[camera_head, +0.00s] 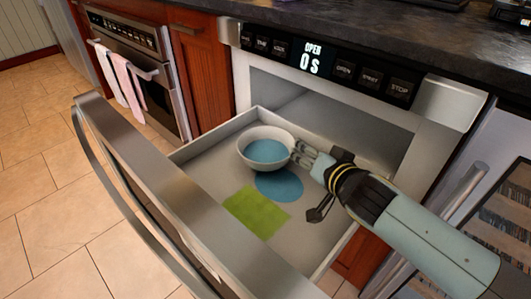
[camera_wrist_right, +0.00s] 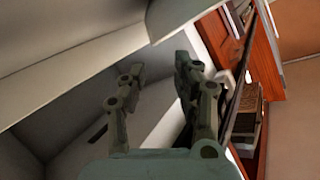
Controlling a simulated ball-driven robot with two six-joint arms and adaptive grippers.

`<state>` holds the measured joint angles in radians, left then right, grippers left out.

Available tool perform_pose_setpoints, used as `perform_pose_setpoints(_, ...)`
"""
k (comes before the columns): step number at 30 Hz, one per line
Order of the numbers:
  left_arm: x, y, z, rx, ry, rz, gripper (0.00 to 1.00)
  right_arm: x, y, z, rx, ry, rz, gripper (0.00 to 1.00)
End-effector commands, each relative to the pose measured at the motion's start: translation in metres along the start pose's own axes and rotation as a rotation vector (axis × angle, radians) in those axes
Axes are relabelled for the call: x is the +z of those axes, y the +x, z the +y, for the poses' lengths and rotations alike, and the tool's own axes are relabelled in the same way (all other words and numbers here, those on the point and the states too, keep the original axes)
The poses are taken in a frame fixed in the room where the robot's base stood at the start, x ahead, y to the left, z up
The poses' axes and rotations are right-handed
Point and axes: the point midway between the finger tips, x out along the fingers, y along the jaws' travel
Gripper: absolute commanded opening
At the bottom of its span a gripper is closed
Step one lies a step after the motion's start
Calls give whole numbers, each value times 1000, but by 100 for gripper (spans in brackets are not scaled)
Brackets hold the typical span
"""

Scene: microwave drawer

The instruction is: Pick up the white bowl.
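The white bowl (camera_head: 265,148) with a blue inside is in the pulled-out microwave drawer (camera_head: 215,165). It is upright, above and left of a flat blue disc (camera_head: 280,186); I cannot tell if it touches the drawer floor. My right gripper (camera_head: 299,154) reaches in from the right, its fingertips at the bowl's right rim. I cannot tell if they touch it. In the right wrist view the fingers (camera_wrist_right: 156,72) stand apart with nothing clearly held between them. I cannot make out the bowl there. My left gripper is not in view.
A flat green square (camera_head: 257,211) lies on the drawer floor. The drawer's steel front (camera_head: 170,190) is at the near left. The microwave panel (camera_head: 325,64) above reads OPEN. A dark counter (camera_head: 380,30) runs behind, and an oven (camera_head: 135,65) with hanging towels stands left.

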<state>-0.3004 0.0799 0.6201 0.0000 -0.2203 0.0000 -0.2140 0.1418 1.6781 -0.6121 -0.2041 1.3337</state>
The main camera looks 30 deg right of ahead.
Motion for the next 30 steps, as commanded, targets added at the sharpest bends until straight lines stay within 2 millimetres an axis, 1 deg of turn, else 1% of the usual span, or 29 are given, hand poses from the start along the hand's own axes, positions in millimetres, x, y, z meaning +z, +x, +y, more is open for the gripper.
perform_pose_setpoints(1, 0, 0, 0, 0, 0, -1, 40, -1, 10, -1, -2, 1, 2, 31)
perform_pose_setpoints(3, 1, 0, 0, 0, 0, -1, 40, -1, 22, -1, -1, 2, 2, 31)
perform_pose_setpoints(6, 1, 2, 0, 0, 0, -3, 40, 0, 37, 0, -1, 1, 2, 31)
perform_pose_setpoints(11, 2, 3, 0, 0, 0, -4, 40, 0, 50, 1, 1, 0, 0, 31)
perform_pose_setpoints(14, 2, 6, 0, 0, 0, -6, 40, 2, 62, 4, 2, -1, 0, 31)
perform_pose_setpoints(17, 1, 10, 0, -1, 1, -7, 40, 5, 79, 8, 1, -2, 0, 31)
perform_pose_setpoints(21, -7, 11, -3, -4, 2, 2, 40, 4, 96, 7, 2, -1, 0, 31)
perform_pose_setpoints(24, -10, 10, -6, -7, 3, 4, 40, 4, 99, 7, 1, -1, 0, 31)
perform_pose_setpoints(29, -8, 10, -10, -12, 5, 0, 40, 4, 99, 7, 1, 0, 0, 31)
perform_pose_setpoints(30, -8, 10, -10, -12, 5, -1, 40, 4, 99, 7, 1, 0, 0, 28)
